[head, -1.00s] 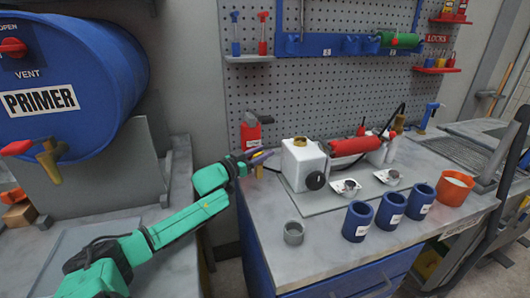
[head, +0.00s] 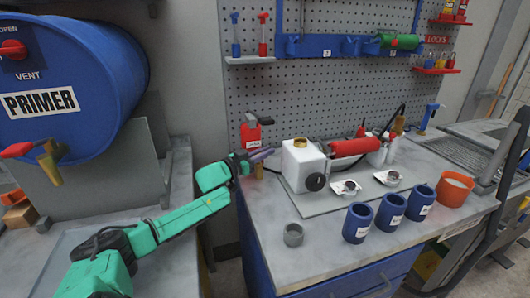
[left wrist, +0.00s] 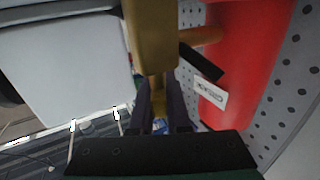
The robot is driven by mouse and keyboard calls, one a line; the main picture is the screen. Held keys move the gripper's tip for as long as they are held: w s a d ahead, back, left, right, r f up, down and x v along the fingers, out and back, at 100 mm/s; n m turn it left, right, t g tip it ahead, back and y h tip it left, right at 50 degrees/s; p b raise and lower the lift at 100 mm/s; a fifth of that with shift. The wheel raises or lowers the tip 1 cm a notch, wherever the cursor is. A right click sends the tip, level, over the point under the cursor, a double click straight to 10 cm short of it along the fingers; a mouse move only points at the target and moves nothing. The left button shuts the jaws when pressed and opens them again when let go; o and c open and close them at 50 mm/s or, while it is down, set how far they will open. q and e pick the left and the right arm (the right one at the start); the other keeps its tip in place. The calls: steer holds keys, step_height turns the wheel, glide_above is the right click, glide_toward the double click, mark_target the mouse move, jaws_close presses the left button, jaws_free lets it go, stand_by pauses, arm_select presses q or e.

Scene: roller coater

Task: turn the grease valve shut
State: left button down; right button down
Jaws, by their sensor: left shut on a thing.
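The grease container (head: 251,134) is a red can at the left back of the workbench, against the pegboard. In the left wrist view its red wall (left wrist: 240,60) fills the right side and carries a white label. A brass valve (left wrist: 150,40) stands out from it on a short pipe, close to my camera. My left gripper (head: 264,154) is in front of the red can. In the left wrist view its dark fingers (left wrist: 160,108) are shut on the narrow lower brass part of the valve. The fingers partly hide that part. My right gripper is not in view.
A white jug (head: 302,165) stands just right of my left gripper. A red cylinder (head: 349,147) lies behind it. A blue primer drum (head: 85,70) is at the left.

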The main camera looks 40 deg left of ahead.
arm_select(q)
steer(key=shift+r+m+h, duration=0.1)
steer(key=shift+m+h, duration=0.4)
steer(key=shift+h, duration=0.3)
steer(key=shift+d+m+g+h, duration=0.2)
steer(key=shift+m+g+h, duration=0.4)
steer(key=shift+h, duration=0.4)
steer(key=shift+s+d+f+m+g+h+b, duration=0.1)
steer(key=shift+d+m+g+h+b, duration=0.2)
steer(key=shift+m+h+b, duration=0.4)
steer(key=shift+s+d+f+m+g+h+b, duration=0.1)
steer(key=shift+m+g+h+b, duration=0.35)
steer(key=shift+h, duration=0.45)
steer(key=shift+m+h, duration=0.35)
steer(key=shift+h, duration=0.05)
steer(key=shift+g, duration=0.25)
steer(key=c, duration=0.9)
jaws_free()
steer(key=shift+r, duration=0.1)
